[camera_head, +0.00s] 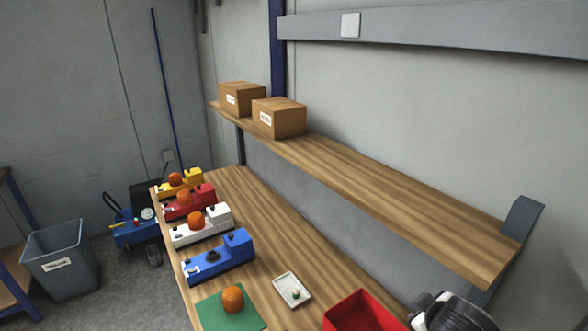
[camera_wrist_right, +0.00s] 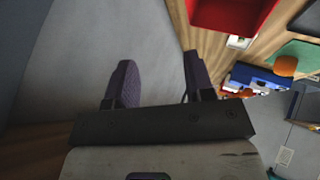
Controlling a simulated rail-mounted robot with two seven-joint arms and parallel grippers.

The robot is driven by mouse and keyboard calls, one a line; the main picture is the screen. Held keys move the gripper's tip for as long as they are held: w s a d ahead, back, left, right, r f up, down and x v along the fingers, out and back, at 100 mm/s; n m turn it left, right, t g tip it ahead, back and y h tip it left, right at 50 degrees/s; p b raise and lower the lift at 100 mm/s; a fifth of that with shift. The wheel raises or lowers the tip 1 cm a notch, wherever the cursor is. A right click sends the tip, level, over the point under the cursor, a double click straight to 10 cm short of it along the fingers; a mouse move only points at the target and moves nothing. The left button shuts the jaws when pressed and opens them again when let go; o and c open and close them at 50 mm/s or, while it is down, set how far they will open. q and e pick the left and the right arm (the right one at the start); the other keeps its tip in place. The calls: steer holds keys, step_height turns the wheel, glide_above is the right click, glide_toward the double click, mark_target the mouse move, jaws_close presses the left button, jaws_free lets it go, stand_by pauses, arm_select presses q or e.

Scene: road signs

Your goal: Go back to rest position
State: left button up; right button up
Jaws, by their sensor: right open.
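My right gripper (camera_wrist_right: 158,62) shows in the right wrist view. Its two dark fingers are apart, with nothing between them, in front of the grey wall and floor. A part of my right arm shows at the bottom right of the head view, near the red bin (camera_head: 362,314). My left gripper is not in view.
The wooden table (camera_head: 268,225) holds blue (camera_head: 220,258), white (camera_head: 203,227), red (camera_head: 178,206) and yellow (camera_head: 178,189) stations. An orange dome (camera_head: 232,299) rests on a green mat (camera_head: 246,318). A small white tray (camera_head: 292,290) lies beside it. A shelf (camera_head: 390,195) with two boxes (camera_head: 279,117) runs above.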

steer(key=s+a+r+t+y, duration=0.1)
steer(key=s+a+r+t, duration=0.1)
steer(key=s+a+t, duration=0.3)
steer(key=s+a+f+m+g+y, duration=0.15)
steer(key=s+f+g, duration=0.35)
steer(key=s+f, duration=0.8)
steer(key=s+a+f+m+g, duration=0.1)
steer(key=s+f+m+g, duration=0.25)
steer(key=s+f, duration=0.95)
step_height(320, 180, up, 26)
steer(key=s+p, duration=0.2)
steer(key=p, duration=2.2)
steer(key=shift+s+d+r+n+g, duration=0.2)
steer(key=shift+s+n+g, duration=0.1)
steer(key=shift+n+g, duration=0.15)
